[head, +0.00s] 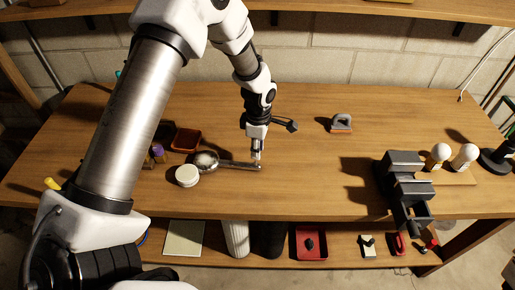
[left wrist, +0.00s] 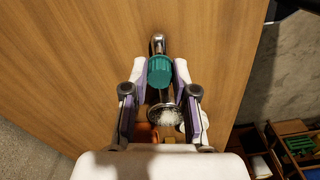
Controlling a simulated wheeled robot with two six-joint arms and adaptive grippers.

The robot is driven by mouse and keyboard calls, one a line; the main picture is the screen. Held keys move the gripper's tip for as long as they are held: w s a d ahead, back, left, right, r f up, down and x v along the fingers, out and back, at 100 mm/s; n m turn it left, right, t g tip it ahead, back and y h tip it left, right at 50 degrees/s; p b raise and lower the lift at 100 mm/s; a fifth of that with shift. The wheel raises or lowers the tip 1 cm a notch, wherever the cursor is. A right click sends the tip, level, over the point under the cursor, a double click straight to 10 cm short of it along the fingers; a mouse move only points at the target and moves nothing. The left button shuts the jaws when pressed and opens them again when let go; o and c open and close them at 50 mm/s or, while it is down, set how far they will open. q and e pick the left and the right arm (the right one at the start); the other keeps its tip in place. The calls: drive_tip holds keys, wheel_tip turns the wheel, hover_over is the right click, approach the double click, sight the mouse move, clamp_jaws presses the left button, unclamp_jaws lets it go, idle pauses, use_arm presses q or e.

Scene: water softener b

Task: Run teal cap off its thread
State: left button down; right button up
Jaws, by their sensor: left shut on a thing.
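The ribbed teal cap (left wrist: 160,71) sits between the fingertips of my left gripper (left wrist: 160,74) in the left wrist view. The fingers are shut on it from both sides. It covers part of the handle of a metal scoop (left wrist: 158,43), and I cannot see any thread. In the head view my left gripper (head: 257,152) points down above the right end of the scoop's handle (head: 238,164). The cap is too small to make out there. My right gripper is not in view.
A white round jar (head: 187,176) and an orange-brown tray (head: 186,140) stand left of the scoop. The scoop's bowl (left wrist: 165,115) holds white grains. A dark vise (head: 405,180) and two white bulbs (head: 439,153) are at the right. The middle front of the bench is clear.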

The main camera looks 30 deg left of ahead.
use_arm(q)
drive_tip(key=shift+r, duration=0.5)
wheel_tip(320, 180, up, 5)
drive_tip(key=p, duration=0.4)
